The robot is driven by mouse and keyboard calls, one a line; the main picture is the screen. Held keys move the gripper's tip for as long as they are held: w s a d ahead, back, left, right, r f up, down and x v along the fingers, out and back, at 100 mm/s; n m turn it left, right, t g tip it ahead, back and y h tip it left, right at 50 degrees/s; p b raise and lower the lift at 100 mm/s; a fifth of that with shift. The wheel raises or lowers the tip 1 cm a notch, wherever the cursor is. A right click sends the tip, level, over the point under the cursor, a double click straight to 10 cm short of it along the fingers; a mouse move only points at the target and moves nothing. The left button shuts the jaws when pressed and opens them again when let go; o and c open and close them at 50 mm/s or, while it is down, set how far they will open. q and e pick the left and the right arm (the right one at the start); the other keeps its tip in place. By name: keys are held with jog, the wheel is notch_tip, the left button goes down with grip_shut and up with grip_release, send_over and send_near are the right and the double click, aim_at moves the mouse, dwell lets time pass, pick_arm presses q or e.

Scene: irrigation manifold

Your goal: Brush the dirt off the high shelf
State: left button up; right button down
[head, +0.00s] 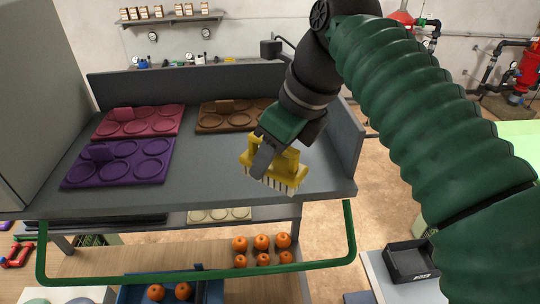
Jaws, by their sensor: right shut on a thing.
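The high shelf (215,187) is a grey board with raised back and right edges, level across the middle of the view. My right gripper (268,158) is shut on a yellow brush (289,171) with pale bristles pointing down. The brush is over the shelf's right front part, close to the front edge; I cannot tell whether the bristles touch the surface. No dirt is clearly visible on the bare shelf. My right arm hides part of the shelf's back right. My left gripper is not in view.
Purple (120,163), pink (138,121) and brown (232,115) trays with round hollows occupy the shelf's left and back. A green rail (200,274) runs below the front. Oranges (262,242) lie lower down. A grey panel (35,90) stands at left.

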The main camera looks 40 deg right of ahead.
jog(key=shift+s+r, duration=0.1)
jog(key=shift+r, duration=0.3)
jog(key=shift+r, duration=1.5)
